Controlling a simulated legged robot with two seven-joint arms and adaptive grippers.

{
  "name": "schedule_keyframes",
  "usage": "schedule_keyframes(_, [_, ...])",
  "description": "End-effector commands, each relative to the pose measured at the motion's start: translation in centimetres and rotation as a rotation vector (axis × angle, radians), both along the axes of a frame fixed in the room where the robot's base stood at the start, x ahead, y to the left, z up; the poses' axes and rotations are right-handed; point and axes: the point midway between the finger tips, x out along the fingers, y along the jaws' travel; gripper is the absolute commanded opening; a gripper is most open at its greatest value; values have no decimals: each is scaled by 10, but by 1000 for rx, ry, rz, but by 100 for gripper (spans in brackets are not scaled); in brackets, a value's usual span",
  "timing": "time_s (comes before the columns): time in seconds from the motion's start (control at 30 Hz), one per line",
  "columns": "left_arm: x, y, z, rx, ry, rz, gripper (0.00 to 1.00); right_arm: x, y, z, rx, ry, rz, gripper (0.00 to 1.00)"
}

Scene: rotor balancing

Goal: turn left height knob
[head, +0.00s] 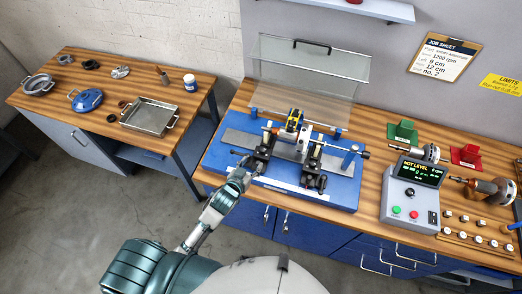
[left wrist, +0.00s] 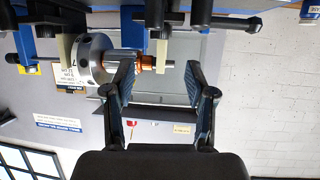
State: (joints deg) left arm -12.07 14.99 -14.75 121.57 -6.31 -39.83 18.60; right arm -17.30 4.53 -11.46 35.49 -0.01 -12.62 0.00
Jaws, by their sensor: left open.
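The balancing machine has a blue base (head: 330,193) and stands on the wooden bench. Its left support (head: 262,150) is dark, and its right support (head: 313,165) has a black knob (head: 321,182) at its front. My left gripper (head: 246,164) is at the front of the left support, and its tips overlap the dark parts there. The left height knob cannot be told apart from them. In the left wrist view my open left gripper (left wrist: 158,82) has nothing clearly between its fingers; a silver disc (left wrist: 92,58) and shaft show beyond. My right gripper is not in view.
A clear hinged guard (head: 310,75) stands raised behind the machine. To the right is a control box (head: 410,195) whose screen reads NOT LEVEL. A side table (head: 120,85) with pans is at left.

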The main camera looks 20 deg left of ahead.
Motion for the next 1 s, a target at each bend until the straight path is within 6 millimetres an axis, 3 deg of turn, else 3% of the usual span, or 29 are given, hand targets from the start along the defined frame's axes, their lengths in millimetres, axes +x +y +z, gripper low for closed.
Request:
schedule_keyframes(0.2, [49,-8,-19,1,0,0,56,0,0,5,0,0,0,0])
schedule_keyframes(0.4, [79,-13,-32,1,1,0,56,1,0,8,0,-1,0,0])
schedule_keyframes(0.6, [92,-14,-38,1,0,0,56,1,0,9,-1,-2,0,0])
schedule_keyframes(0.87, [93,-15,-39,1,0,0,56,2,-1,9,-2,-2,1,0])
schedule_keyframes(1.0, [92,-15,-39,1,0,0,23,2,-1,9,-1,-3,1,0])
